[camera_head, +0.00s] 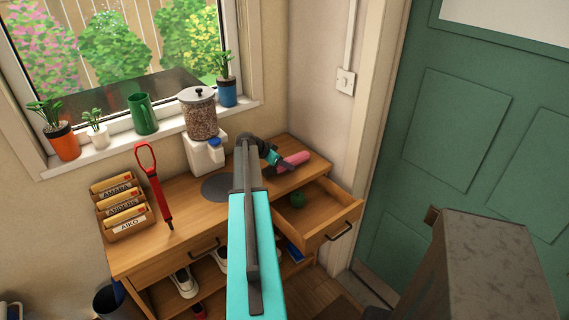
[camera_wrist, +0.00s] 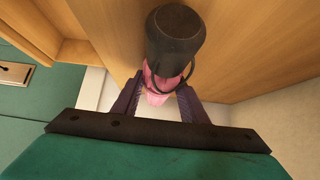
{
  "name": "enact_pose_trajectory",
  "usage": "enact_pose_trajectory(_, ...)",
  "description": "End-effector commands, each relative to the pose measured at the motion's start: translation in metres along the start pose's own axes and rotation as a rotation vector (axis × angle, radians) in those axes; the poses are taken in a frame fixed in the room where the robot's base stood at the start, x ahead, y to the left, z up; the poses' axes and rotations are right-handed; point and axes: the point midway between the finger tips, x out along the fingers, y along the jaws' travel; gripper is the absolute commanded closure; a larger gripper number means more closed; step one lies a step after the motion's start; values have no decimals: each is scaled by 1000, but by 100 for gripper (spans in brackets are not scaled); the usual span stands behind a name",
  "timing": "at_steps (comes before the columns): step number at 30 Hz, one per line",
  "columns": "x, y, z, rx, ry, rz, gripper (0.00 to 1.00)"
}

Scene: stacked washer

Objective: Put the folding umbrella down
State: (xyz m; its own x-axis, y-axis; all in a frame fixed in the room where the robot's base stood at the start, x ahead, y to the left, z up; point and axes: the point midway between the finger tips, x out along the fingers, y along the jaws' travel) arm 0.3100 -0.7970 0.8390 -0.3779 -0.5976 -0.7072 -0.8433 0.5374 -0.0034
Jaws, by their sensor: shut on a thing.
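The folding umbrella (camera_head: 294,161) is pink and lies across the right end of the wooden cabinet top (camera_head: 180,233), near the wall. In the wrist view its black handle end (camera_wrist: 175,42) points to the top of the picture, with a thin strap loop. My gripper (camera_wrist: 158,92) is shut on the pink part, one finger on each side. My gripper also shows in the head view (camera_head: 286,163), low over the cabinet's right end. I cannot tell whether the umbrella touches the top. Part of its pink body is hidden by the handle and fingers.
An open drawer (camera_head: 335,213) below holds a green round thing (camera_head: 297,200). A white dispenser (camera_head: 205,152), a dark round mat (camera_head: 217,187), a red looped tool (camera_head: 160,195) and a letter rack (camera_head: 122,208) occupy the top. A green door (camera_head: 455,130) stands at right.

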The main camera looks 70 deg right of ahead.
Motion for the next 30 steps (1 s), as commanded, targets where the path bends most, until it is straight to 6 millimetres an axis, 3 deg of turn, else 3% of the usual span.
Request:
enact_pose_trajectory(4,1,0,1,0,1,-1,92)
enact_pose_trajectory(5,1,0,2,0,0,0,59)
enact_pose_trajectory(8,1,0,1,0,0,0,42)
enact_pose_trajectory(22,-1,0,-1,0,0,-1,42)
enact_pose_trajectory(30,-29,0,2,0,0,-3,42)
